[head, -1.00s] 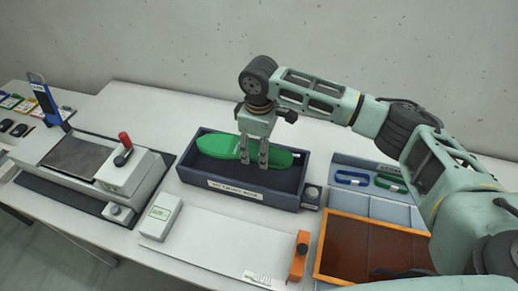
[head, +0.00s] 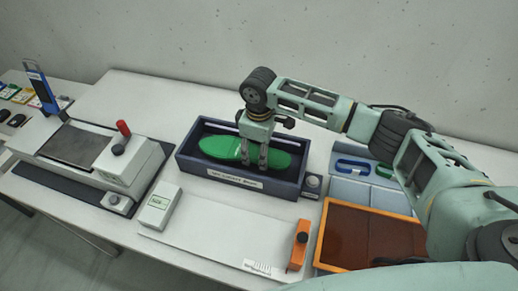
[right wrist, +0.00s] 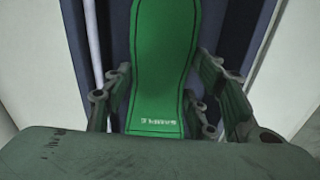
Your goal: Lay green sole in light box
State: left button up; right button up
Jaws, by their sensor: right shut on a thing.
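The green sole (head: 220,147) is inside the dark blue light box (head: 186,162), lying lengthwise along it. I cannot tell whether it touches the box floor. My right gripper (head: 254,163) reaches down from above and is shut on the sole near its middle. In the right wrist view the green sole (right wrist: 160,60) runs between the fingers of the right gripper (right wrist: 155,105), with white lettering near its close end. The box walls show on both sides of it. My left gripper is not in view.
A press with a red-knobbed lever (head: 124,129) stands left of the box. In front are a small white device (head: 160,206), a white board (head: 205,235) with an orange clamp (head: 299,245), and an orange-rimmed brown tray (head: 345,240). A blue tray (head: 342,187) holds blue and green loops.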

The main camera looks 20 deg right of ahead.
jog(key=o, duration=1.4)
notch_tip(320, 180, up, 12)
jog(key=shift+r, duration=0.1)
